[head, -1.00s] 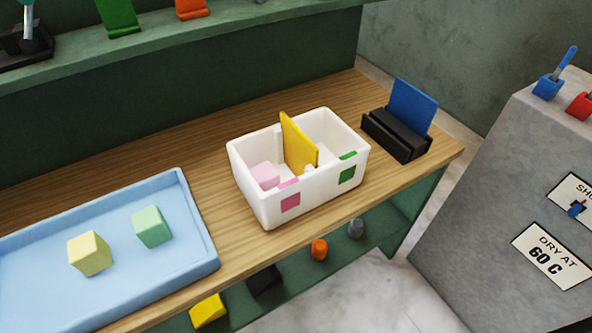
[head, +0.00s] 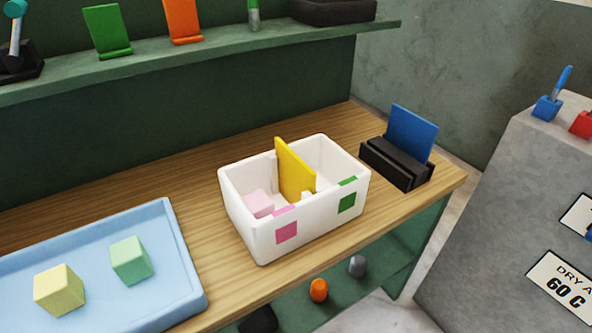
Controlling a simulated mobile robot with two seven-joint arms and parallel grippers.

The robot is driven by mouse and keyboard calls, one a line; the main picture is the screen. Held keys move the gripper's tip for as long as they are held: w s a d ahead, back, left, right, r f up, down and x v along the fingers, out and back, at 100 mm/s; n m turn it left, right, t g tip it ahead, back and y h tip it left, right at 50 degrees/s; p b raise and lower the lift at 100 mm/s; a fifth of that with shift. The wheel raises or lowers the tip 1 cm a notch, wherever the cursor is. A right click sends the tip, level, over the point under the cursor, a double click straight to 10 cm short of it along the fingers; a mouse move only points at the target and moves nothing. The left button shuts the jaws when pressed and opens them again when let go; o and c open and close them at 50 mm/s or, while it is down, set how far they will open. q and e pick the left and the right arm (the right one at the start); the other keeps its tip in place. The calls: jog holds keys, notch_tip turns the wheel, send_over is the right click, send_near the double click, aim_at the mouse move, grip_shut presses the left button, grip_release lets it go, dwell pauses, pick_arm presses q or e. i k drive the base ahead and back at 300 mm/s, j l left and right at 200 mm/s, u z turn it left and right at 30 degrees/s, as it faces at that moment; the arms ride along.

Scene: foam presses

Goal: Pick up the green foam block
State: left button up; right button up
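The green foam block (head: 131,260) is a pale mint cube. It sits in the light blue tray (head: 186,258) at the lower left of the head view. A pale yellow foam block (head: 59,290) sits in the same tray, to its left and apart from it. Neither of my grippers is in view.
A white bin (head: 328,217) with a yellow divider (head: 294,172) stands right of the tray; a pink block (head: 258,203) lies in its left compartment. A black holder (head: 397,165) with a blue plate (head: 412,133) stands at the table's right end. A shelf (head: 215,48) runs behind.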

aim_at(130, 260)
jog(key=u, duration=1.45)
